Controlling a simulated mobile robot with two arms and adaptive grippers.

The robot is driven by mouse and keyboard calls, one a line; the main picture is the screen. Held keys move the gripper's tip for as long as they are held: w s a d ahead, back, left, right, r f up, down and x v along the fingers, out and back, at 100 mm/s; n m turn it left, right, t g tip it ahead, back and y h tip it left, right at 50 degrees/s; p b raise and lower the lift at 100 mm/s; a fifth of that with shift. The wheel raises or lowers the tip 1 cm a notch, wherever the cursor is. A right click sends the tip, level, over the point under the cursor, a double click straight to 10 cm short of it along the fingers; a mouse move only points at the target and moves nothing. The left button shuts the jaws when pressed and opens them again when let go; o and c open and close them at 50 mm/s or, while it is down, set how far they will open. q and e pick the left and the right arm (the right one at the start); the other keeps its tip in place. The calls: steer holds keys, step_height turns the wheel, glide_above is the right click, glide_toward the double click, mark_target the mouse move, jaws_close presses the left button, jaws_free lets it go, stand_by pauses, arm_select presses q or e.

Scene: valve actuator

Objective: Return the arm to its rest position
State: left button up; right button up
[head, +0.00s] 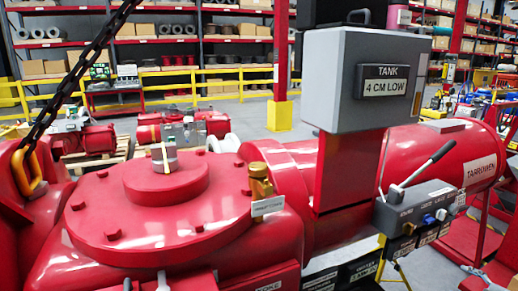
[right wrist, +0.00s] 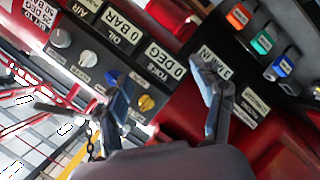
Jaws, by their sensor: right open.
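My right gripper (right wrist: 164,88) shows in the right wrist view with its two fingers spread wide and nothing between them. Behind the fingers is a dark control panel (right wrist: 133,62) with readouts such as "0 BAR" and "0 DEG". It carries a grey knob (right wrist: 61,38), a white knob (right wrist: 88,59) and a yellow knob (right wrist: 146,103). I cannot tell how far the fingers are from the panel. Neither gripper shows in the head view. The large red actuator (head: 135,215) fills the lower part of that view.
A grey box reading "TANK 4 CM LOW" (head: 340,75) stands on a red post. A hand lever (head: 425,167) rises from a grey block at right. A black chain (head: 75,75) with a yellow hook hangs at left. Orange, green and blue parts (right wrist: 264,43) sit beside the panel.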

steer(key=s+d+f+m+g+h, duration=0.25)
steer(key=s+d+f, duration=0.4)
steer(key=s, duration=0.35)
steer(key=s+d+f+m+g+h, duration=0.2)
steer(key=s+d+f+h, duration=0.2)
steer(key=s+d+f, duration=0.35)
steer(key=s+d+f+m+g+h, duration=0.1)
steer(key=s+d+f+g, duration=0.15)
steer(key=s, duration=0.75)
steer(key=s+d+f+m+g+h, duration=0.1)
steer(key=s+d+f+g+h, duration=0.15)
steer(key=s, duration=0.75)
steer(key=s+d+f+m+g+h, duration=0.1)
steer(key=s+d+g, duration=0.15)
steer(key=s, duration=0.75)
steer(key=s+a+f+m+y, duration=0.1)
steer(key=s+a+f+y, duration=0.15)
steer(key=a+f, duration=0.95)
steer(key=s+a+f+m+y, duration=0.1)
steer(key=s+a+f+y, duration=0.15)
steer(key=a+f, duration=0.9)
steer(key=s+a+f+y, duration=0.1)
steer(key=a+y, duration=0.1)
steer(key=a, duration=1.6)
steer(key=s+a+f+m+y, duration=0.1)
steer(key=a+f+y, duration=0.1)
steer(key=a, duration=1.5)
steer(key=shift+s+a+f, duration=0.25)
steer(key=shift+s+a, duration=0.15)
steer(key=shift+m, duration=0.25)
